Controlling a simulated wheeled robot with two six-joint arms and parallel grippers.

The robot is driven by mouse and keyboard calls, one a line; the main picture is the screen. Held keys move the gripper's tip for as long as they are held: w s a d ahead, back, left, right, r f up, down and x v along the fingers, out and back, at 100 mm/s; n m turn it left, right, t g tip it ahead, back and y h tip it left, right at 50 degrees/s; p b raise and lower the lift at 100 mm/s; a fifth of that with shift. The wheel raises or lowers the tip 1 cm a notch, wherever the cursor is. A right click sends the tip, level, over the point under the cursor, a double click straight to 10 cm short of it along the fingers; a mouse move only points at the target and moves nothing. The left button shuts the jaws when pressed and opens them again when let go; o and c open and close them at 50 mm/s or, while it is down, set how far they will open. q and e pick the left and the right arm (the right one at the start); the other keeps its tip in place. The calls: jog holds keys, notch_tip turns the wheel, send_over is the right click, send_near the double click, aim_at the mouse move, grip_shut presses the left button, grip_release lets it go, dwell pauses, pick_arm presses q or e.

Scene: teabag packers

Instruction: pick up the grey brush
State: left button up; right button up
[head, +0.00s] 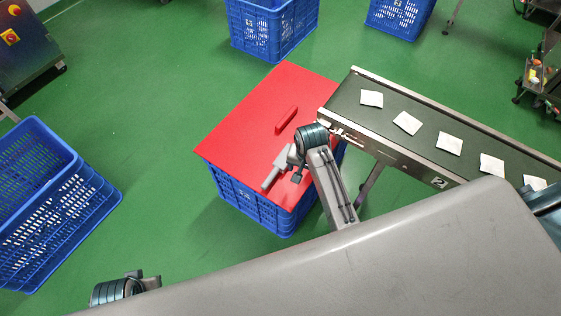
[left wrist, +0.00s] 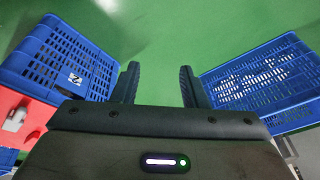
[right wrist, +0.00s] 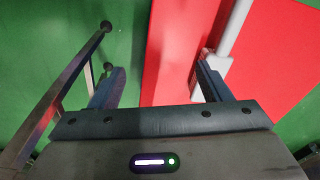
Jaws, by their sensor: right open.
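The grey brush (head: 271,178) lies on a red board (head: 240,130) that covers a blue crate (head: 250,203). In the right wrist view the brush (right wrist: 236,30) runs along the right finger's side, its wider end partly behind that finger. My right gripper (head: 296,166) is open just beside the brush, with nothing between its fingers. Whether the finger touches the brush I cannot tell. My left gripper (left wrist: 156,85) is open and empty over the green floor. The brush (left wrist: 15,120) also shows at the left wrist view's left edge.
A red block (head: 286,120) lies on the board. A conveyor (head: 430,150) with several white packets stands close on the right. Other blue crates stand at the left (head: 50,205) and back (head: 270,35). Green floor lies clear left of the board.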

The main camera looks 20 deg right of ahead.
aim_at(279, 165)
jog(key=w+a, duration=0.1)
jog(key=w, duration=0.1)
jog(key=w+a+m, duration=0.1)
jog(key=w+a, duration=0.1)
jog(key=w, duration=0.1)
jog(key=w+a+m+g, duration=0.1)
jog(key=w, duration=0.2)
jog(key=shift+w+a+r, duration=0.2)
jog(key=shift+a+r, duration=0.1)
jog(key=shift+w+a+f+m, duration=0.1)
jog(key=shift+w+f+m, duration=0.05)
jog(key=shift+f+m, duration=0.15)
notch_tip(279, 165, down, 6)
jog(key=shift+a+r+b, duration=0.1)
jog(key=shift+a+b, duration=0.05)
jog(key=shift+b, duration=0.4)
jog(key=f, duration=0.3)
jog(key=shift+w+a+f+b, duration=0.15)
jog(key=shift+a+f+b, duration=0.15)
jog(key=shift+b, duration=0.1)
jog(key=shift+f, duration=0.4)
pick_arm(q)
jog(key=v, duration=0.3)
jog(key=shift+w+d, duration=0.1)
jog(key=shift+w, duration=0.05)
pick_arm(e)
jog(key=c, duration=1.1)
